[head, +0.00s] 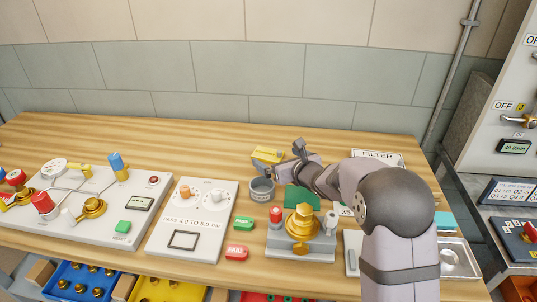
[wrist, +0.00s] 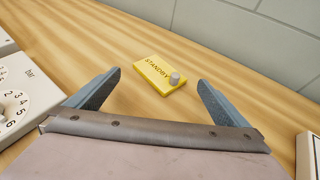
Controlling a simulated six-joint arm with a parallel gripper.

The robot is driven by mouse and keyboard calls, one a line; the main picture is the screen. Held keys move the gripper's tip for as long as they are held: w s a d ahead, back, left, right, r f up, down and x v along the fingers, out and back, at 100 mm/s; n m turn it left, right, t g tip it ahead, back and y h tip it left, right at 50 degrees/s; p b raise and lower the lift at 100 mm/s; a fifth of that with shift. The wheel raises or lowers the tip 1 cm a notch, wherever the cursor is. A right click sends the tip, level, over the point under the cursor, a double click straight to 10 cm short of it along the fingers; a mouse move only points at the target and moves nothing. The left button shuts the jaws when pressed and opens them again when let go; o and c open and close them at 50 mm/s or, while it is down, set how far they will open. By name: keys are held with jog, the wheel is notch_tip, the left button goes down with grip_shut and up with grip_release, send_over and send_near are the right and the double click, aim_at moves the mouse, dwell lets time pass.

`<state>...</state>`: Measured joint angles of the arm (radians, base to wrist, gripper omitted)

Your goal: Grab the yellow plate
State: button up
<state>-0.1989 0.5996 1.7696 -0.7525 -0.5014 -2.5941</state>
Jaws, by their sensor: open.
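The yellow plate (head: 267,155) lies on the wooden table near its back edge in the head view, left of my gripper (head: 296,153). In the wrist view the yellow plate (wrist: 152,72) carries the word STANDBY and a small grey knob (wrist: 175,79) near its right end. It lies ahead of my gripper (wrist: 158,82), between the lines of the two fingers and apart from them. The fingers are spread wide with nothing between them.
A grey cup (head: 262,190) stands just in front of the plate. A white dial panel (head: 205,240) is to its left, and a brass valve stand (head: 300,240) is nearer the front. A FILTER sign (head: 377,157) is at the right. The wood around the plate is clear.

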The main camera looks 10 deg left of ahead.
aim_at(276, 161)
jog(key=shift+w, duration=0.1)
jog(key=p+x, duration=0.2)
jog(key=x, duration=0.1)
jog(key=shift+w+d, duration=0.2)
jog(key=shift+w, duration=0.05)
jog(key=shift+p+x, duration=0.3)
jog(key=shift+x, duration=0.6)
jog(key=c, duration=1.7)
